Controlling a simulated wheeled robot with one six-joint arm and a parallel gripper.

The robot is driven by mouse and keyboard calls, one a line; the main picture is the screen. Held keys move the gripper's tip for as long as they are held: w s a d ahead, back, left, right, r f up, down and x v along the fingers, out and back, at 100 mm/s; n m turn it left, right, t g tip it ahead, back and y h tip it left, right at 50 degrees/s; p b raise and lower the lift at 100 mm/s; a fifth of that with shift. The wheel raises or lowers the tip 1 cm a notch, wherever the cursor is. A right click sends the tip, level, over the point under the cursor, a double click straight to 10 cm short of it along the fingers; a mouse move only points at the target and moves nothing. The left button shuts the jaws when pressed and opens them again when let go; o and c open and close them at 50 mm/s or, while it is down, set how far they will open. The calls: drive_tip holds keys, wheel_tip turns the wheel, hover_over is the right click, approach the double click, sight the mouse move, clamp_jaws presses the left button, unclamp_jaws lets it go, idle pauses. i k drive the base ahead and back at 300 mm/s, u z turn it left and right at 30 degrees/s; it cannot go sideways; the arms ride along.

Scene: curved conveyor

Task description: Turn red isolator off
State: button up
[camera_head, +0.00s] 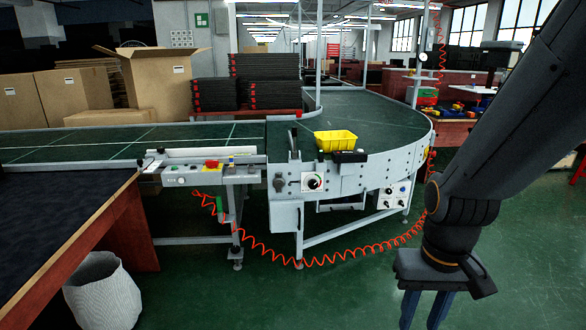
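I cannot tell for certain which is the red isolator, and the knob's position is too small to read. My gripper (424,312) hangs at the lower right with its blue fingers pointing down and apart. Nothing shows between them. It is well right of both switches, and the fingertips are near the bottom picture edge.
A yellow bin (335,140) sits on the curved belt's front edge. A coiled red hose (335,259) hangs below the conveyor. A dark-topped table (60,220) and a white basket (102,293) stand at the left. The green floor in front of the conveyor is clear.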

sight(211, 164)
drive_tip(key=i, duration=0.6)
drive_tip(key=z, duration=0.85)
drive_tip(key=i, duration=0.6)
drive_tip(key=u, duration=2)
drive_tip(key=i, duration=2.3)
drive_tip(key=u, duration=0.4)
